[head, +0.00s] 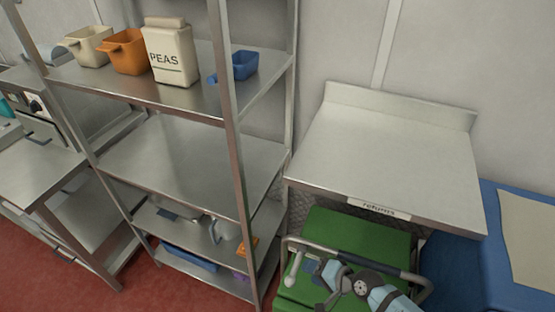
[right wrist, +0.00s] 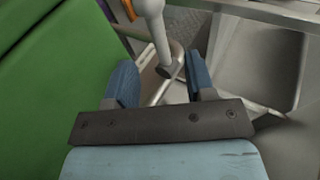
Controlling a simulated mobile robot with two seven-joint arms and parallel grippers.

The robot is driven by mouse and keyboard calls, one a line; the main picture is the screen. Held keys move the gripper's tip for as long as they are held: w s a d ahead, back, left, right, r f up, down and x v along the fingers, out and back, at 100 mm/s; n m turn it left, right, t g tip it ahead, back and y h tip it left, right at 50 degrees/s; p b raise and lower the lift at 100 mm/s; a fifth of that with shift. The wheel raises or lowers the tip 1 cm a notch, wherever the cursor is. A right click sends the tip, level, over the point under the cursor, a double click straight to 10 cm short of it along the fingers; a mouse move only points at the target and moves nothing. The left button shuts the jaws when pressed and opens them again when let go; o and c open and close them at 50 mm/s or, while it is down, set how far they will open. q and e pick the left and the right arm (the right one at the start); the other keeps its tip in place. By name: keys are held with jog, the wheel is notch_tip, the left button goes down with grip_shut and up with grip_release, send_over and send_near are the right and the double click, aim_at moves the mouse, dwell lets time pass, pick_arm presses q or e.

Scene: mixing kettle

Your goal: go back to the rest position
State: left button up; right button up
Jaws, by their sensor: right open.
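My right gripper (head: 314,268) is low at the right of the head view, above the green surface and by a grey tubular rail (head: 345,254). The right wrist view shows its two blue fingers (right wrist: 160,82) spread apart with nothing gripped. A pale upright rod (head: 293,269) stands just beyond the fingers; in the right wrist view the rod (right wrist: 155,30) lines up with the gap between them. I cannot tell whether they touch it. My left gripper is not in view.
A steel shelf unit (head: 190,160) holds a cream bin (head: 88,45), an orange bin (head: 126,50), a PEAS container (head: 171,52) and a blue scoop (head: 240,65). A bare steel table (head: 395,145) labelled "returns" stands behind the green surface (head: 355,232). A blue surface (head: 465,265) is at right.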

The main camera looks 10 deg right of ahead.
jog(key=s+d+r+n+t+h, duration=0.1)
jog(key=s+n+h, duration=0.4)
jog(key=s+n, duration=0.5)
jog(key=shift+s+d+r+n+t, duration=0.3)
jog(key=shift+s+d+r+t, duration=0.15)
jog(key=shift+s+t, duration=0.5)
jog(key=shift+s, duration=0.15)
